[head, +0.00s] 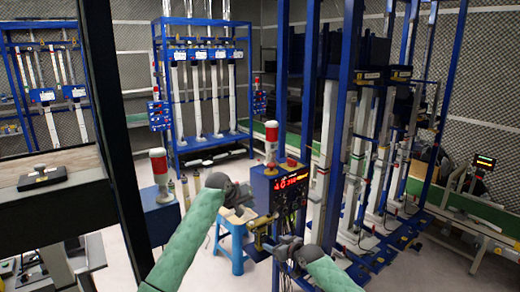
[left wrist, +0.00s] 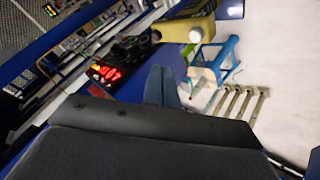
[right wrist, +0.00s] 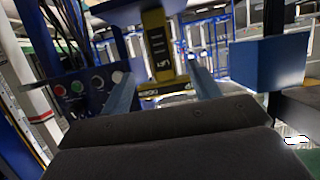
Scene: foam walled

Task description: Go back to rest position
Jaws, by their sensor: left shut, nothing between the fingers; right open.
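My left gripper (head: 240,198) is at the end of the green-sleeved left arm, in front of the red-lit control box (head: 285,190) in the head view. In the left wrist view its fingers (left wrist: 163,86) are together with nothing between them. My right gripper (head: 270,246) is lower, below the control box. In the right wrist view its fingers (right wrist: 163,88) are spread apart. A yellow-and-black device (right wrist: 157,45) shows beyond and between them, and I see no contact with it.
A blue stool (head: 236,240) stands on the floor behind the left gripper. Blue-framed racks with white columns (head: 325,150) stand close on the right. A dark post (head: 112,130) and a bench with a black device (head: 42,178) are at left. Open floor lies around the stool.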

